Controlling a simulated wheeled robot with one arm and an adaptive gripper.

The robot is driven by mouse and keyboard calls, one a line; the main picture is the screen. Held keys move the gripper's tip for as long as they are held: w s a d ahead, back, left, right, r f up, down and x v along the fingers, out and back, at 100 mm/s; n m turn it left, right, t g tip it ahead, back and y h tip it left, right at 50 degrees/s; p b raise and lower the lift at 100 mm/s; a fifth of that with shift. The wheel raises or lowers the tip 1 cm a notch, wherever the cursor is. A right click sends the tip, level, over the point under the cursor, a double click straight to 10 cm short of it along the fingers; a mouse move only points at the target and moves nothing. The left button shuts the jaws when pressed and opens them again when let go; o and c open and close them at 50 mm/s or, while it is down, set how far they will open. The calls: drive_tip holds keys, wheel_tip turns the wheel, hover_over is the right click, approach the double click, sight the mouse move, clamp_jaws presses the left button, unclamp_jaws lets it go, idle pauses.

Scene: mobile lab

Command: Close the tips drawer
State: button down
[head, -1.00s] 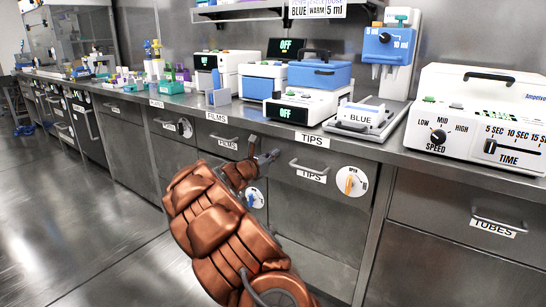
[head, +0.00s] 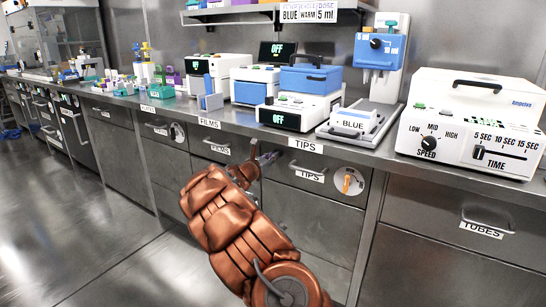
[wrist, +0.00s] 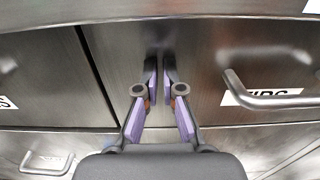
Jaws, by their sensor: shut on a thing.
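The tips drawer (head: 318,187) is a steel front under the counter, with a bar handle, a "TIPS" label and a round white dial with an orange knob (head: 348,182). It looks flush or nearly flush with the cabinet; a small gap is hard to judge. My gripper (head: 268,158) is at the left part of this front, left of the handle. In the wrist view my gripper (wrist: 160,92) has its purple-padded fingers close together against the bare drawer face, clear of the handle (wrist: 268,92). Reflections blur the exact contact.
The films drawer (head: 215,150) is left of the tips drawer, and the tubes drawer (head: 455,225) is to the right. Boxy instruments (head: 290,112) crowd the counter above. The floor (head: 90,240) at the left is open.

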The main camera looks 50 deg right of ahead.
drive_tip(key=s+a+p, duration=0.1)
drive_tip(key=a+p, duration=0.2)
drive_tip(key=a, duration=1.1)
drive_tip(key=shift+s, duration=0.3)
drive_tip(key=s+a+r+m+g+y+p, duration=0.35)
drive_tip(key=s+r+m+p, duration=0.4)
drive_tip(key=s+r, duration=0.35)
drive_tip(key=s+a+r+m+g+y+p, duration=0.25)
drive_tip(key=s+a+r+m+p, duration=0.25)
drive_tip(key=s+r+m+p, duration=0.35)
drive_tip(key=s+a+r+m+y+p, duration=0.1)
drive_tip(key=s+a+r+y+p, duration=0.2)
drive_tip(key=a, duration=0.8)
drive_tip(key=s+a+r+m+t+y+p, duration=0.1)
drive_tip(key=s+a+r+y+p, duration=0.2)
drive_tip(key=s+a+y+p, duration=0.2)
drive_tip(key=s+a+r+m+t+y+p, duration=0.1)
drive_tip(key=s+a+r+y+p, duration=0.2)
drive_tip(key=s+a+p, duration=0.5)
drive_tip(key=a+r+p, duration=0.1)
drive_tip(key=a+p, duration=0.1)
drive_tip(key=a, duration=0.7)
drive_tip(key=shift+s+a+y, duration=0.35)
drive_tip(key=shift+y, duration=0.05)
drive_tip(key=shift+r, duration=0.1)
